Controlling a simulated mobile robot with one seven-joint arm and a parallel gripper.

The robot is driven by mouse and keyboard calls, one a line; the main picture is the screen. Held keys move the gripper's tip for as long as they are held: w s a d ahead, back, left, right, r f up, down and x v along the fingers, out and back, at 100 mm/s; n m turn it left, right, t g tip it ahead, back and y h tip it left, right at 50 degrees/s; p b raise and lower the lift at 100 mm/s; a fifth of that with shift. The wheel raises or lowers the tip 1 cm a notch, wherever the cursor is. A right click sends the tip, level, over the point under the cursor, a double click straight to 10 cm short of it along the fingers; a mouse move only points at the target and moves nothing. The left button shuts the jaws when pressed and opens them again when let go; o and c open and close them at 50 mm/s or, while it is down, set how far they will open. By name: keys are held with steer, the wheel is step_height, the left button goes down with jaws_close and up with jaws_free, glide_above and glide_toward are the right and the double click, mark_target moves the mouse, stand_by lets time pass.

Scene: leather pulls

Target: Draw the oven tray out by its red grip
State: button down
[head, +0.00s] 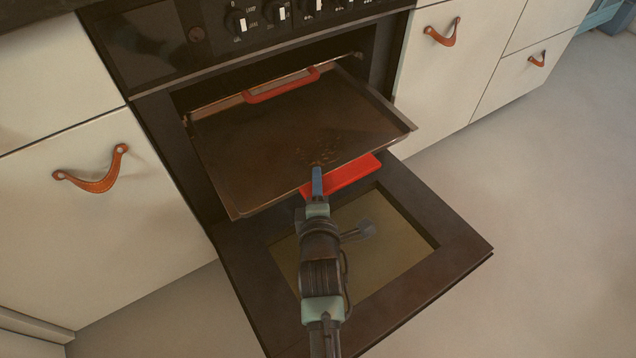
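The dark oven tray (270,130) sticks well out of the oven, over the lowered door. A red grip (350,172) shows at its front edge, on the near side. A second red grip (282,86) is at its back edge, inside the oven. My gripper (317,178) is at the front edge of the tray, and its blue finger part overlaps the left portion of the front red grip. My gripper hides part of that grip. I cannot tell whether the fingers are closed around it or only in front of it.
The oven door (440,240) is folded down beneath the tray, with its glass window showing. White drawers with leather pulls (95,172) stand left and right (442,32). Control knobs (275,12) sit above the opening. The grey floor (540,170) on the right is clear.

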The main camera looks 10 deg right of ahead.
steer(key=c, duration=0.8)
jaws_free()
steer(key=shift+s+f, duration=0.1)
steer(key=shift+f, duration=0.2)
steer(key=o, duration=0.3)
steer(key=shift+r, duration=0.2)
steer(key=shift+o, duration=0.2)
steer(key=p+v, duration=0.6)
steer(key=v, duration=0.6)
steer(key=shift+s, duration=0.35)
steer(key=shift+w+a+r, duration=0.1)
steer(key=shift+r, duration=0.15)
